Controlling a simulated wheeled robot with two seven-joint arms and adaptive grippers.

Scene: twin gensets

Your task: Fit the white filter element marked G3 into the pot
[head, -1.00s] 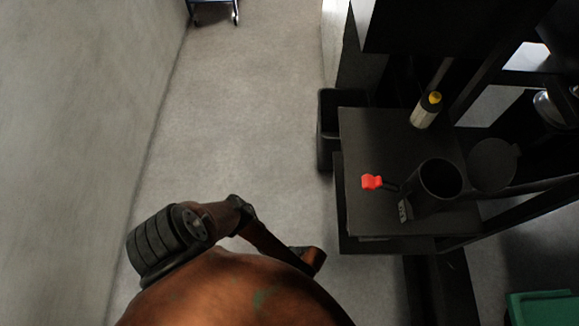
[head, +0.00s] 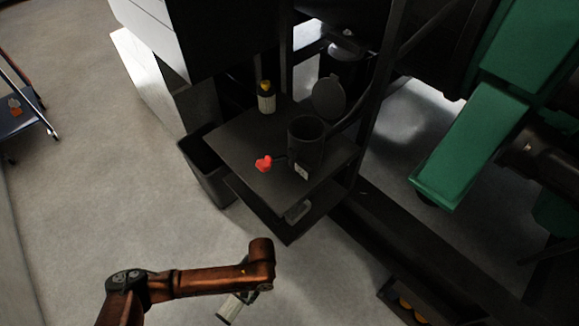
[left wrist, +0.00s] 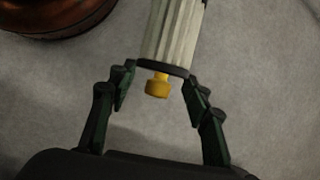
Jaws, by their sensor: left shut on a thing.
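My left gripper (head: 256,288) is low in front of the rack in the head view. It is shut on a white pleated filter element (head: 231,308), which also shows in the left wrist view (left wrist: 172,35) with a dark end cap and a yellow knob between the fingers (left wrist: 160,80). No G3 mark is readable on it. The black pot (head: 306,150) stands open-topped on the dark shelf, its round lid (head: 329,97) swung up behind it. The held element is apart from the pot, well below and left of it. My right gripper is not in view.
Another pale element with a yellow top (head: 266,98) stands at the shelf's back. A red-handled valve (head: 263,163) sticks out left of the pot. A dark bin (head: 207,172) stands left of the dark shelf (head: 232,146). The floor at left is clear up to a blue cart (head: 28,121).

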